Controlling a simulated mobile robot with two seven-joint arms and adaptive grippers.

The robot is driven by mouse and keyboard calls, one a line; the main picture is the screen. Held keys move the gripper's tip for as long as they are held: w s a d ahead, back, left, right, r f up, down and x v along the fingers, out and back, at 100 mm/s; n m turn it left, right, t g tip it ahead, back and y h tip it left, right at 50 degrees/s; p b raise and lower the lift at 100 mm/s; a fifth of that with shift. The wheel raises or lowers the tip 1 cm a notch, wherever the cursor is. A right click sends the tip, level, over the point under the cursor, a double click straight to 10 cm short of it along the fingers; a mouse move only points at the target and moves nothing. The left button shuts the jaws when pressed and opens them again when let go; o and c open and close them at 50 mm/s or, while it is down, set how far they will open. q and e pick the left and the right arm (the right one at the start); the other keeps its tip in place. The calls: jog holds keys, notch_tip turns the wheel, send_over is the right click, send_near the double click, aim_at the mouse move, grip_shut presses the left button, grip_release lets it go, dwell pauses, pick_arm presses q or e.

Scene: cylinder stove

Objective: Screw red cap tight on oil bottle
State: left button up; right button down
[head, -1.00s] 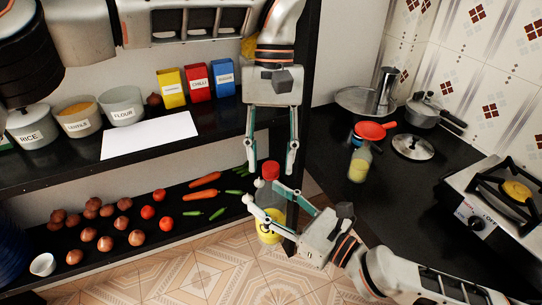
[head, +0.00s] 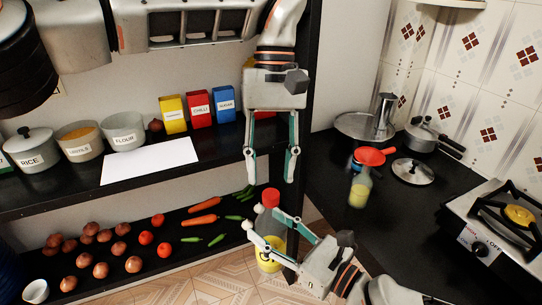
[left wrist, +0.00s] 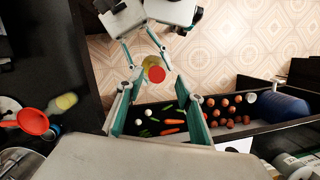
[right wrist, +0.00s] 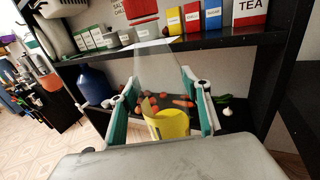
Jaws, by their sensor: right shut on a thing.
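The oil bottle (head: 268,258) is clear with yellow oil low inside and stands upright in my right gripper (head: 264,220). The red cap (head: 271,197) sits at its top; I cannot tell how tight it is. The right gripper is shut around the bottle's body, which also shows in the right wrist view (right wrist: 168,125). My left gripper (head: 270,178) points down just above the cap, open and empty, with its fingers apart. In the left wrist view the cap (left wrist: 157,74) shows beyond the fingers, apart from them.
A shelf (head: 222,168) with pots, spice boxes (head: 199,109) and white paper (head: 150,160) is at the left. Vegetables lie on the lower shelf. The black counter at the right holds another bottle (head: 360,192), a red pan-like item (head: 371,156), pots and a stove (head: 500,222).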

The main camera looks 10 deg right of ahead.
pick_arm(q)
jog(key=n, duration=0.5)
jog(key=shift+r, duration=0.15)
jog(key=n, duration=0.4)
jog(key=shift+a+r+n+t, duration=0.1)
jog(key=shift+r+n+t, duration=0.1)
jog(key=shift+n+t, duration=0.2)
jog(key=n, duration=0.3)
jog(key=shift+r, duration=0.15)
jog(key=n, duration=0.4)
jog(key=shift+r+n+t, duration=0.2)
jog(key=shift+n+t, duration=0.1)
jog(key=shift+n, duration=0.1)
jog(key=n, duration=0.4)
jog(key=shift+r+n, duration=0.2)
jog(key=shift+n, duration=0.2)
jog(key=n, duration=0.3)
jog(key=shift+s+r+t, duration=0.1)
jog(key=shift+r+t, duration=0.05)
jog(key=shift+t, duration=0.15)
jog(key=n, duration=0.5)
jog(key=shift+r+h, duration=0.25)
jog(key=shift+h, duration=0.05)
jog(key=n, duration=0.4)
jog(key=shift+s+r+t, duration=0.15)
jog(key=shift+r+t, duration=0.05)
jog(key=shift+t, duration=0.2)
